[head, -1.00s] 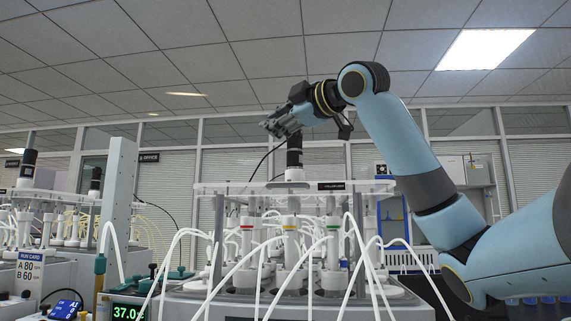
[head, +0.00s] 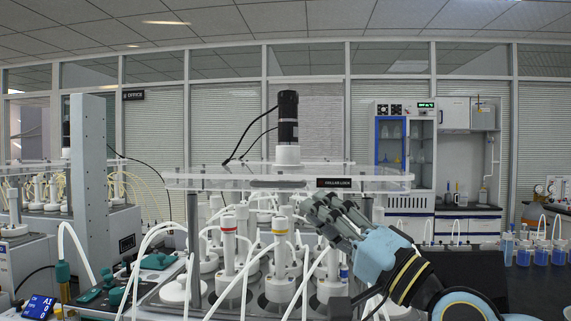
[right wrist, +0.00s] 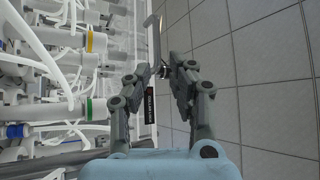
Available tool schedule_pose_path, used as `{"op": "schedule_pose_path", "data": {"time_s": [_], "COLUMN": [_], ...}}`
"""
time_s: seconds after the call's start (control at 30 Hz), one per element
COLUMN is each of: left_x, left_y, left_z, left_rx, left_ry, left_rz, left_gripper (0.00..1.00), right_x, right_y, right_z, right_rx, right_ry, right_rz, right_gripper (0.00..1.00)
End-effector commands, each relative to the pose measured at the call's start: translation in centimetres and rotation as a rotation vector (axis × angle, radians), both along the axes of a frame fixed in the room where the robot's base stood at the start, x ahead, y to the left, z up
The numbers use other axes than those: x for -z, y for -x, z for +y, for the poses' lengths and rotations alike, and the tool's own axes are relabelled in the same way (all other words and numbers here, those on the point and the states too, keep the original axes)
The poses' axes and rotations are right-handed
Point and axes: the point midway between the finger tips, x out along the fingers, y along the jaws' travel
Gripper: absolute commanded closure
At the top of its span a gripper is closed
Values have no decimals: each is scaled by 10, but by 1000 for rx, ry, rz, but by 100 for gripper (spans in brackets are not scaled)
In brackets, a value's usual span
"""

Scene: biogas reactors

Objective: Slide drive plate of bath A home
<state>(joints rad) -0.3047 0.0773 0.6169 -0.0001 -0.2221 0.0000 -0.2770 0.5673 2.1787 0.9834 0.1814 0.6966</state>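A clear drive plate (head: 225,182) spans above a bath of white-capped reactors in the head view, with a black motor (head: 288,118) upright on its middle. Its front edge carries a grey slot-like grip (head: 277,184) and a black collar lock label (head: 335,183), which also shows in the right wrist view (right wrist: 150,105). I cannot read which bath is A. My right gripper (head: 322,210) is just below and in front of the plate's front edge, right of centre. In the right wrist view its fingers (right wrist: 165,68) are apart, with no plate clamped between them. My left gripper is out of view.
A grey column (head: 88,180) stands left, before a second bath. Blue-filled bottles (head: 541,252) stand on the dark bench at right.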

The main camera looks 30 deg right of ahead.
Motion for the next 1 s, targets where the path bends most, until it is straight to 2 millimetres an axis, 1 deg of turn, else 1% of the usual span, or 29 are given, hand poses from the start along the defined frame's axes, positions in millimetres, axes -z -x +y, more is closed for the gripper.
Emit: {"op": "schedule_pose_path", "data": {"time_s": [0.07,0.2,0.27,0.4,0.5,0.6,0.77,1.0], "left_x": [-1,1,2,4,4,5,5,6], "left_y": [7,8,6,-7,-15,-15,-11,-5], "left_z": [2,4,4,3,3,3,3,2], "left_rx": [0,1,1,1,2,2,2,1], "left_ry": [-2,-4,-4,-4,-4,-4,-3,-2], "left_rz": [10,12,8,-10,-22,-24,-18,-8], "left_gripper": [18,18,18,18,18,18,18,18], "right_x": [2,-6,-10,-21,-28,-33,-37,-37], "right_y": [-2,-20,-31,-57,-73,-85,-94,-95], "right_z": [1,5,7,14,18,21,23,24], "right_rx": [1,2,2,2,1,2,0,0], "right_ry": [1,-1,-2,-1,0,1,4,5], "right_rz": [9,5,5,6,7,9,11,10], "right_gripper": [79,79,79,79,79,79,79,79]}}
